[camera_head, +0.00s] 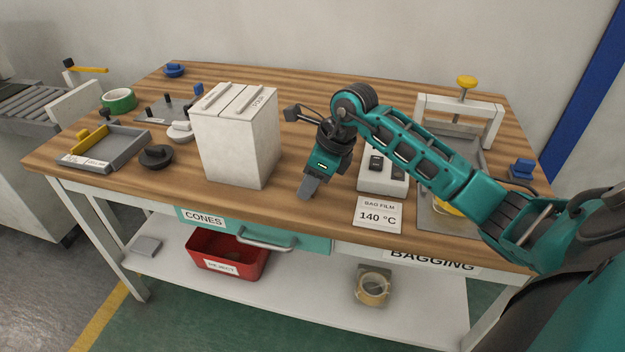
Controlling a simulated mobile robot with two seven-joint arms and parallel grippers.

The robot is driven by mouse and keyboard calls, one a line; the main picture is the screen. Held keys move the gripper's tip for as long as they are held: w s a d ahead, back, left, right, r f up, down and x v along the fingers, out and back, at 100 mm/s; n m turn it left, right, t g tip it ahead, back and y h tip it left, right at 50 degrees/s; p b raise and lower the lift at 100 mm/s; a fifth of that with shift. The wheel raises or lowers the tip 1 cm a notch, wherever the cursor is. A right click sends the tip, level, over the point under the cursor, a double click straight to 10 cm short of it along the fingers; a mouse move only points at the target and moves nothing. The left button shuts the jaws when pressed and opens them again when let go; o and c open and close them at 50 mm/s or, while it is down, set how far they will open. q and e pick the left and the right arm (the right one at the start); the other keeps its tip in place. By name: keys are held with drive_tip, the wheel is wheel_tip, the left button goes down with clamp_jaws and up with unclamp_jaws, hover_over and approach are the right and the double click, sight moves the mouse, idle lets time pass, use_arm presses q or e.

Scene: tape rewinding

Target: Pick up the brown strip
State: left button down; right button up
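I cannot make out a separate brown strip in the head view. A tan tape roll (373,289) lies on the lower shelf, right of the red bin. My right gripper (307,187) points down over the front part of the wooden tabletop, just right of the white box. Its grey fingers look close together, but I cannot tell whether they are open or shut, or whether anything is between them. My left gripper is not in view.
The white box (237,140) stands left of my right gripper. A grey tray (105,148) and green tape roll (119,100) are at the left. A white press frame (460,112) stands at the back right. A label card (377,215) lies near the front edge.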

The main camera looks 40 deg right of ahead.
drive_tip(key=shift+w+f, duration=0.1)
drive_tip(key=shift+f, duration=0.25)
drive_tip(key=shift+c, duration=0.4)
clamp_jaws()
